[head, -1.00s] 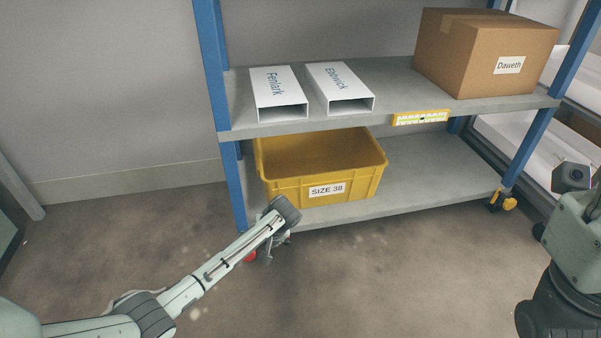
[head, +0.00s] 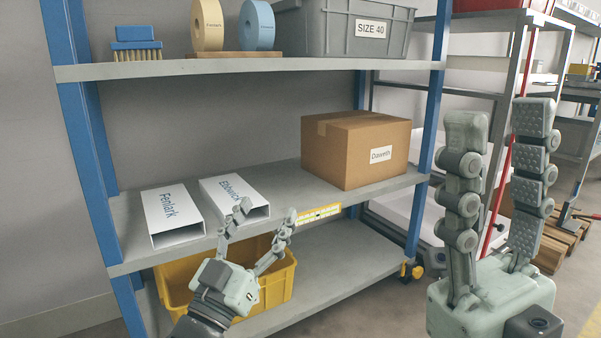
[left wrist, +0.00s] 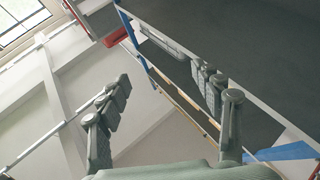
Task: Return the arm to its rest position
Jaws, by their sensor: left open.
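My left gripper (head: 267,212) is in front of the middle shelf's front edge, pointing up, with its two fingers spread and nothing between them. It hides part of the yellow bin behind it. In the left wrist view the same gripper (left wrist: 165,80) shows its fingers wide apart and empty. My right gripper (head: 500,112) stands upright close to the camera at the right, its fingers apart with nothing between them.
The blue-posted rack's middle shelf (head: 290,200) holds the white Fenlark box (head: 174,217), white Ebbwick box (head: 235,197) and cardboard Daweth box (head: 355,150). The yellow bin (head: 275,290) is below. A grey SIZE 40 bin (head: 342,30) stands above.

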